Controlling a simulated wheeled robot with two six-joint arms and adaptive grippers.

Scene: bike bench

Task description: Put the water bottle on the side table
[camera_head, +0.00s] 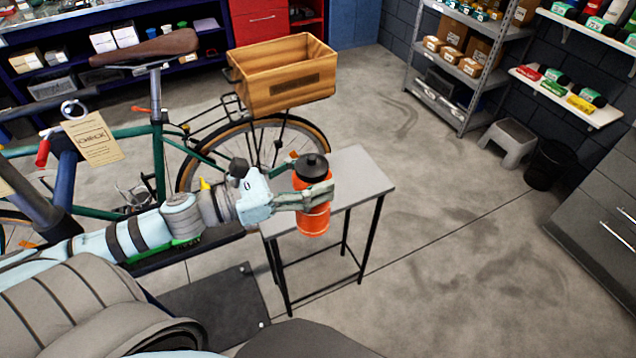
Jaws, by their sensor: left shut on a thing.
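An orange water bottle (313,220) with a black lid is upright in front of the side table. My left gripper (322,196) is shut on the bottle around its upper body, with the arm coming in from the left. The side table (358,180) has a flat grey top and thin black legs. My right gripper is not in view.
A green bicycle (158,150) with a wooden crate (283,95) on its rear rack stands behind and left of the table. A grey step stool (508,140) and a black bin (550,165) stand at the right. The floor right of the table is clear.

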